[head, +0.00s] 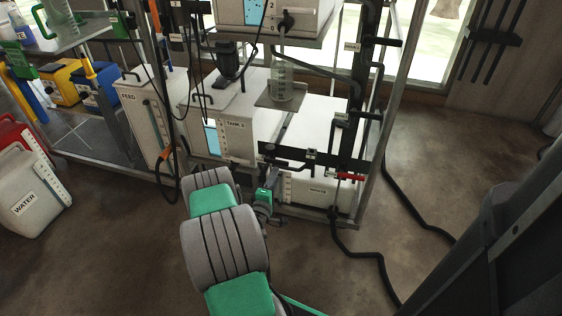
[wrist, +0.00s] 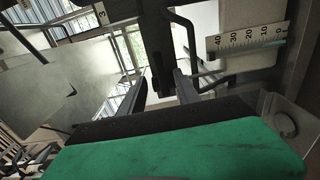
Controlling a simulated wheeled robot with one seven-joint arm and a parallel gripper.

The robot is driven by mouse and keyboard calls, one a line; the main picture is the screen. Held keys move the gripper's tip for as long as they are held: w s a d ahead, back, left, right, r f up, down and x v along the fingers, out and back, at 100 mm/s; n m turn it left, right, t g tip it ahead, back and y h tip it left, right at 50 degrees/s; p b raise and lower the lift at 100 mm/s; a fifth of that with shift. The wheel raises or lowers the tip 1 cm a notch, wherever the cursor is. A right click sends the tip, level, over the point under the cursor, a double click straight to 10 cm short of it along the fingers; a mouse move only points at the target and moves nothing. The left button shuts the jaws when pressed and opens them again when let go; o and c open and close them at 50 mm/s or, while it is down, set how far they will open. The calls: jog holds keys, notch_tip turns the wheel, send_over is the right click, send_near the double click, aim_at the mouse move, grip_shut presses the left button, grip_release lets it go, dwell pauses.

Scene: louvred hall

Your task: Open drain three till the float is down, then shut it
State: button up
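My gripper (head: 273,174) reaches low in front of the rack in the head view. Its fingers (wrist: 163,90) stand apart in the wrist view. A dark upright part (wrist: 160,55), perhaps a valve handle, shows between and beyond them; I cannot tell whether they touch it. A label "3" (wrist: 100,13) shows at the upper left. A white scale marked 0 to 40 (wrist: 247,40) has a teal strip near its 0 end. A white tank (head: 236,138) stands behind the gripper. A red handle (head: 349,176) lies to its right. I cannot make out a float.
A low white container (head: 318,190) stands under the rack. A flask (head: 281,82) stands on a small shelf. A black hose (head: 385,268) runs over the floor at right. A white WATER can (head: 30,200) is at left. The floor in front is mostly clear.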

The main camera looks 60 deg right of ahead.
aim_at(281, 164)
jog(key=d, duration=0.5)
jog(key=w+d, duration=0.1)
jog(key=d, duration=0.2)
jog(key=shift+w+d, duration=0.1)
grip_shut()
dwell(0.4)
dwell(1.1)
